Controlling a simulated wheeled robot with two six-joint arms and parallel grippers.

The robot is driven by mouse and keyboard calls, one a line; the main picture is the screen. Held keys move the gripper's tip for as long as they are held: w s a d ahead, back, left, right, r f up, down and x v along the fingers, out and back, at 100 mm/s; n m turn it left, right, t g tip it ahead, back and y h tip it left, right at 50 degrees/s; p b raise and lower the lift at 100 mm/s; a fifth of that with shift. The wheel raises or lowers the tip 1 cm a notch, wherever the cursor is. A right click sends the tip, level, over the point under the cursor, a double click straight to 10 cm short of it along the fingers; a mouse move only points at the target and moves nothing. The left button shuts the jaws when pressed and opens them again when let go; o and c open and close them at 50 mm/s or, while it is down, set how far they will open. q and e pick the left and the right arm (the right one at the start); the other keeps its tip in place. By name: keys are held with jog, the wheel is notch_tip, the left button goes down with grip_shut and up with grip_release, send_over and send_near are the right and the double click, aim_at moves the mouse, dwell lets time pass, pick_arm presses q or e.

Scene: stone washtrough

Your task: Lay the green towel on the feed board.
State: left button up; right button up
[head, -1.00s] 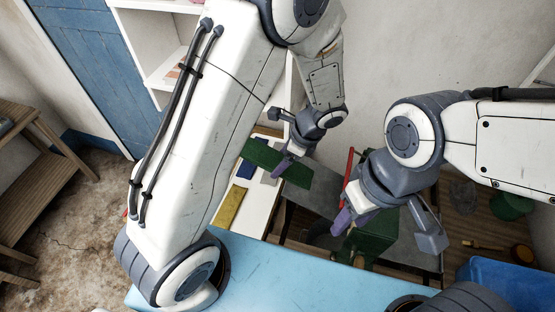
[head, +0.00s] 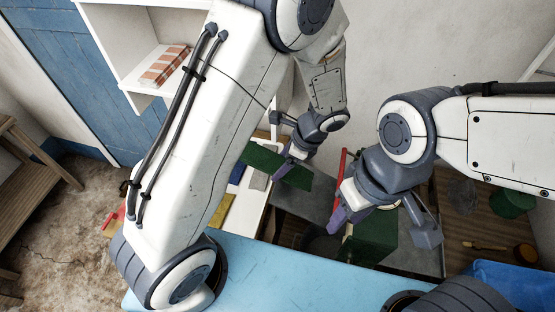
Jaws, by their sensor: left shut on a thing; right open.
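The green towel (head: 262,158) is a flat dark green strip in the head view. My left gripper (head: 287,163) is shut on it near its right part and holds it above a white surface and a grey slab. My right gripper (head: 382,226) is open and empty, over a dark green block-shaped body (head: 366,245) with a red bar (head: 338,172) behind it. A grey slab (head: 302,204) lies just below the towel's right end. I cannot tell for certain which surface is the feed board.
A white surface (head: 240,222) carries a yellow cloth (head: 215,211), a blue cloth (head: 237,174) and a grey one (head: 258,180). A light blue top (head: 270,273) is in front, clear. A blue crate (head: 515,285) is at the lower right. White shelves (head: 145,93) stand behind.

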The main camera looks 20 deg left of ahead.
aim_at(311, 181)
pick_arm(q)
jog(key=shift+d+f+b, duration=0.25)
jog(key=shift+f+b, duration=0.05)
jog(key=shift+f, duration=0.2)
jog(key=shift+d+f+b, duration=0.2)
jog(key=shift+f+b, duration=0.1)
jog(key=shift+f, duration=0.2)
jog(key=shift+d+f+b, duration=0.3)
jog(key=shift+d+f, duration=0.4)
jog(key=shift+d, duration=0.45)
jog(key=shift+d+f+b, duration=0.25)
jog(key=shift+d+f, duration=0.45)
jog(key=shift+d, duration=0.5)
jog(key=shift+d+f+b, duration=0.3)
jog(key=shift+d+f, duration=0.4)
jog(key=shift+d, duration=0.45)
jog(key=o, duration=1.6)
jog(key=shift+c, duration=0.2)
jog(key=shift+d+r, duration=0.25)
jog(key=shift+r, duration=0.15)
jog(key=b+v, duration=0.2)
jog(key=v, duration=0.7)
jog(key=shift+r+b, duration=0.3)
jog(key=shift+a, duration=0.1)
